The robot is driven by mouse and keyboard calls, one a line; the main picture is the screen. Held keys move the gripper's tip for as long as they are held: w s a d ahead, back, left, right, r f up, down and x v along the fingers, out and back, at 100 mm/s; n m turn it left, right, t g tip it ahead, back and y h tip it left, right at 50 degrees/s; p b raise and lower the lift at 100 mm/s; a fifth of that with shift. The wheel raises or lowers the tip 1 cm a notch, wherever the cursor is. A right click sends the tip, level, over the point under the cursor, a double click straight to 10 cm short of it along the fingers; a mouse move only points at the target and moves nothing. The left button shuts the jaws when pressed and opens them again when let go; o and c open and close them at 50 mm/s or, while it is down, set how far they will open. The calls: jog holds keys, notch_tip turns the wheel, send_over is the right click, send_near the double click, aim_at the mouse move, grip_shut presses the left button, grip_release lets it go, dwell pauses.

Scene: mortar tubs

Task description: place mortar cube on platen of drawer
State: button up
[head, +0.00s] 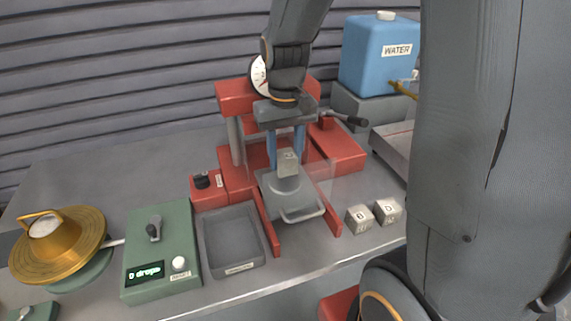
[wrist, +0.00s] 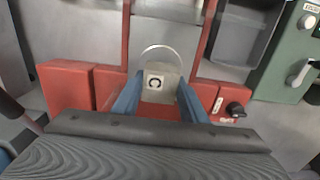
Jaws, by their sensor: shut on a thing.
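A grey mortar cube (head: 288,162) is held between the blue fingers of my gripper (head: 286,154). In the wrist view the cube (wrist: 156,88) shows a white label with a dark round mark that I cannot read surely. The fingers (wrist: 157,98) close on it from both sides.
Two cubes marked B (head: 359,219) and D (head: 387,210) stand right of the drawer. A grey tray (head: 232,243), a green control box (head: 160,252) and a brass flow table (head: 58,245) are to the left. The red press (head: 345,148) and a blue water tank (head: 378,55) stand behind.

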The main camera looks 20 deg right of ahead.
aim_at(286, 166)
jog(key=shift+f, duration=1.55)
jog(key=o, duration=1.2)
jog(key=shift+f, duration=0.15)
notch_tip(286, 166, up, 12)
jog(key=shift+r+b, duration=0.2)
jog(key=shift+b, duration=0.75)
